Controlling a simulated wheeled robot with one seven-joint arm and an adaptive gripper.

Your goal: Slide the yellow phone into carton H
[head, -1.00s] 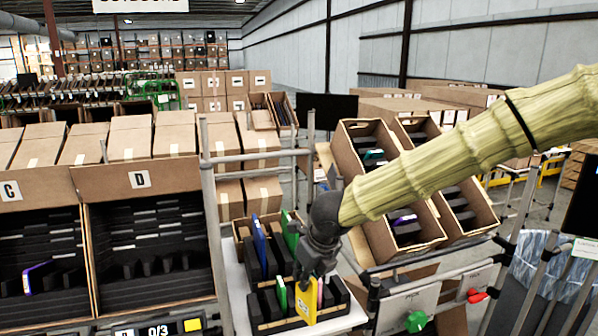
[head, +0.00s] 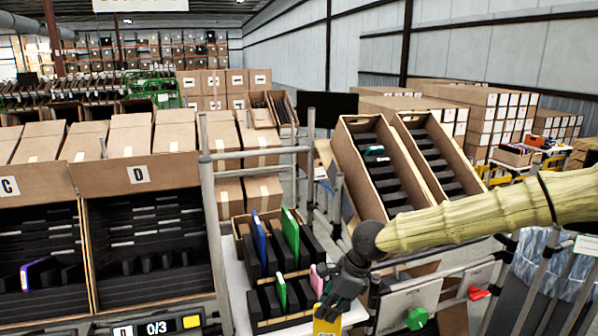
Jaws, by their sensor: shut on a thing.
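The yellow phone (head: 327,327) shows at the bottom edge of the head view, partly cut off by the frame. My gripper (head: 331,307) is shut on its upper end, and the phone hangs below the fingers, just right of the black slotted rack (head: 262,308). I see no letter H on any carton, so I cannot tell which one is carton H. Two tilted cartons with black dividers, one nearer (head: 343,150) and one beside it (head: 405,135), stand to the right, beyond my arm.
The rack holds blue (head: 260,236), green (head: 291,236) and pink (head: 317,279) phones upright. A teal item (head: 375,150) lies in the nearer tilted carton. Grey metal posts and rails (head: 211,200) stand between carton D and the rack.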

